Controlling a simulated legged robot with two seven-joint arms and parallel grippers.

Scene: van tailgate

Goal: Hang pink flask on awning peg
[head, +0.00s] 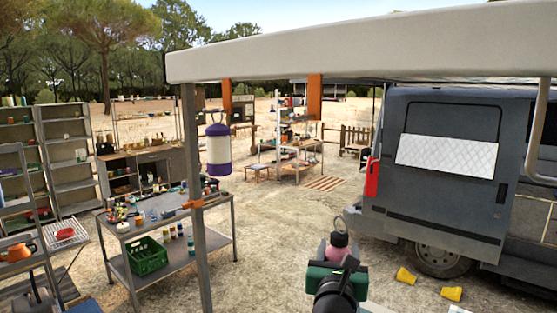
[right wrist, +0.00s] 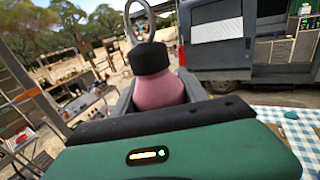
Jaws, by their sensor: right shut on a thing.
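The pink flask (head: 338,252) is in the lower middle of the head view, upright in my right gripper (head: 337,262). In the right wrist view the flask (right wrist: 160,92) has a black cap and a grey carrying loop standing up from it. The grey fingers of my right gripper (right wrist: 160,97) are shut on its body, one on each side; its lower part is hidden. An orange fitting (head: 193,204) is on the awning post, left of and apart from the flask; I cannot tell whether it is the awning peg. My left gripper is not in view.
The awning (head: 350,50) crosses overhead, with its upright post (head: 193,130) at left. A purple and white lantern (head: 218,150) hangs beside the post. A metal workbench (head: 205,209) stands behind it. The van (head: 440,210) is at right, with yellow cups (head: 405,276) on the ground.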

